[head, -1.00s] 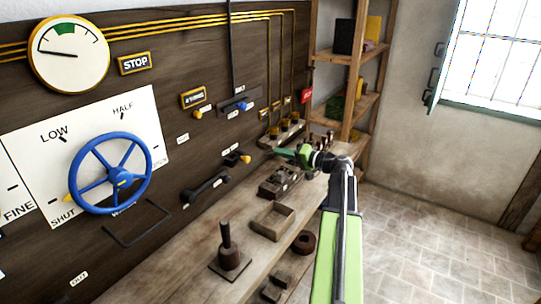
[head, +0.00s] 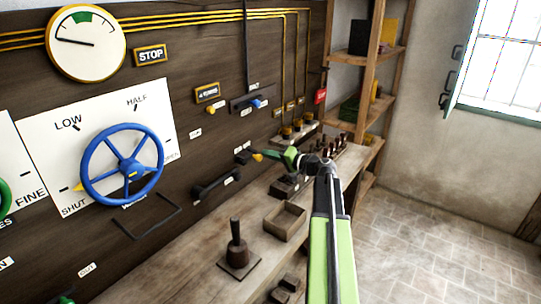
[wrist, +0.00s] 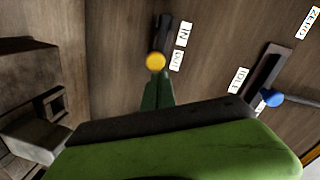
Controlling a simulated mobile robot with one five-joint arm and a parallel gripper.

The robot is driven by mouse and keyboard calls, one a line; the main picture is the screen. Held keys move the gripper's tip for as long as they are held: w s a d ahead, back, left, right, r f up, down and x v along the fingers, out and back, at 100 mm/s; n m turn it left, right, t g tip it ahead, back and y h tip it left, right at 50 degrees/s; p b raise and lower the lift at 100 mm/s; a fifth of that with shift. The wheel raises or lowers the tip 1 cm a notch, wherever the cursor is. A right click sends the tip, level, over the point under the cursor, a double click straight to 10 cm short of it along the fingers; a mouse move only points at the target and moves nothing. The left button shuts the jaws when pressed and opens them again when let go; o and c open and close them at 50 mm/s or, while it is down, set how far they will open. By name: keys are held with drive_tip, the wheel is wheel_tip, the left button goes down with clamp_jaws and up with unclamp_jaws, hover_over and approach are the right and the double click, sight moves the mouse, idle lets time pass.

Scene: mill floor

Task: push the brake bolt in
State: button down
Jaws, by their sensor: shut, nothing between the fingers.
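The brake bolt (head: 243,156) is a black bar on the dark wooden panel with a yellow knob (head: 257,157) on its near end. In the wrist view the black bolt (wrist: 162,30) points away from me, and its yellow knob (wrist: 156,61) is level with the OUT label (wrist: 176,60). The IN label (wrist: 183,33) is farther along. My gripper (head: 266,153) is shut and empty. Its green fingertips (wrist: 155,80) are right at the knob, in line with the bolt. I cannot tell whether they touch it.
A lever with a blue knob (wrist: 271,97) is at the right of the wrist view. A black handle (head: 216,184) is on the panel below the bolt. The bench (head: 185,268) below carries an open wooden box (head: 284,232) and a stamp-like tool (head: 237,245). A blue wheel (head: 122,165) is at left.

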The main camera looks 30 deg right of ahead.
sight(249, 157)
drive_tip(key=a, duration=0.1)
drive_tip(key=s+a, duration=0.1)
drive_tip(key=a, duration=0.2)
drive_tip(key=shift+s+a, duration=0.15)
drive_tip(key=shift+s, duration=0.1)
drive_tip(key=s+d+r+p, duration=0.2)
drive_tip(key=s+d+r, duration=0.1)
drive_tip(key=s+d, duration=0.4)
drive_tip(key=shift+p+v, duration=0.4)
drive_tip(key=shift+v, duration=0.6)
drive_tip(key=shift+a+f, duration=0.2)
drive_tip(key=shift+a, duration=0.05)
